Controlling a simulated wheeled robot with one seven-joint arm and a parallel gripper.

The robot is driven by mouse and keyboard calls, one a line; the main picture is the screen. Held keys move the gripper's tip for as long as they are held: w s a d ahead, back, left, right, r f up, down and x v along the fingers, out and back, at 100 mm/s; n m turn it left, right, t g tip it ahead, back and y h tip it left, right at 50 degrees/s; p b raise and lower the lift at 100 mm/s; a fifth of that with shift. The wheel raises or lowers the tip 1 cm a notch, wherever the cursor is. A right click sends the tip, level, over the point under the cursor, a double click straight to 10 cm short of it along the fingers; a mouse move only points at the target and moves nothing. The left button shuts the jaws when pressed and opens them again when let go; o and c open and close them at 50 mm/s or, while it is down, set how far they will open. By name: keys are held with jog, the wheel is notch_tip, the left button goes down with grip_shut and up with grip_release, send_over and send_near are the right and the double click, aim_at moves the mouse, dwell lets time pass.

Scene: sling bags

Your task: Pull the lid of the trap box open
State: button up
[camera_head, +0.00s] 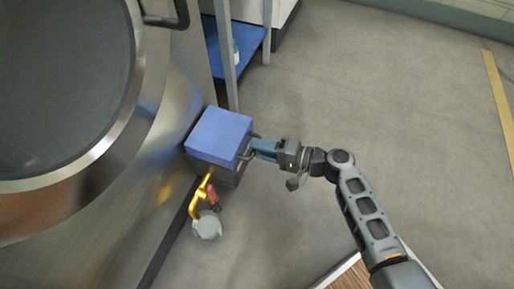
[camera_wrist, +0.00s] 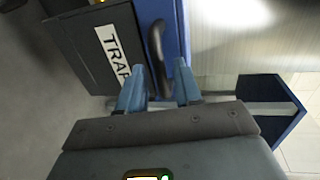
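The trap box (camera_head: 228,176) has a dark grey body and stands on the floor against the large metal machine. Its blue lid (camera_head: 220,134) lies closed on top. In the wrist view, the box front carries a white label (camera_wrist: 113,52) reading "TRAP", and the lid (camera_wrist: 180,25) shows as a blue strip beside it. A dark curved handle (camera_wrist: 156,45) stands out from the lid's edge. My gripper (camera_head: 256,149) is at the handle side of the box. In the wrist view, my gripper (camera_wrist: 160,68) is open, with the handle's near end between its blue fingertips; contact cannot be told.
A yellow pipe with a red handle (camera_head: 212,194) and a grey round cap (camera_head: 207,225) stands just in front of the box. A metal machine with a round door (camera_head: 120,150) fills the left. A blue shelf (camera_head: 247,45) stands behind. The floor to the right is clear.

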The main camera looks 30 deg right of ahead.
jog(key=shift+x, duration=0.9)
jog(key=shift+c, duration=0.3)
grip_shut()
